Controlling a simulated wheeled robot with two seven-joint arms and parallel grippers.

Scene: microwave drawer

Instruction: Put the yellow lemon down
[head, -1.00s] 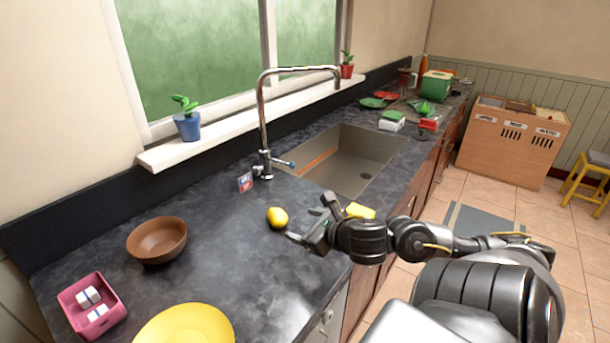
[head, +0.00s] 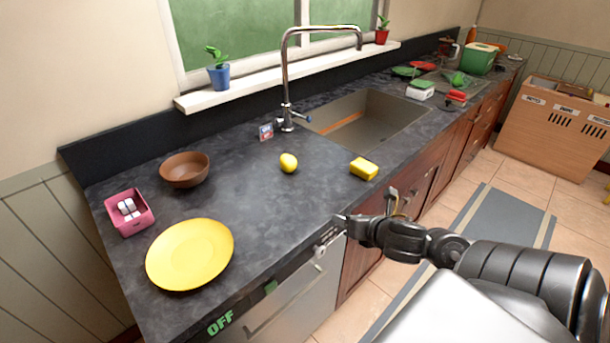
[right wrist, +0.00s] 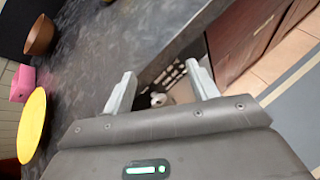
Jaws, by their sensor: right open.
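The yellow lemon (head: 288,163) rests on the dark countertop (head: 245,235), between the brown bowl and the yellow sponge. Nothing touches it. My right gripper (head: 338,229) is past the counter's front edge, well apart from the lemon. In the right wrist view my right gripper (right wrist: 160,82) is open, with nothing between its fingers. The lemon does not show in the right wrist view. My left gripper is not in view.
A yellow sponge (head: 364,168) lies right of the lemon. A brown bowl (head: 185,170), a pink box (head: 130,213) and a yellow plate (head: 190,255) stand at left. The sink (head: 365,122) is behind. The appliance front (head: 290,299) is below the counter edge.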

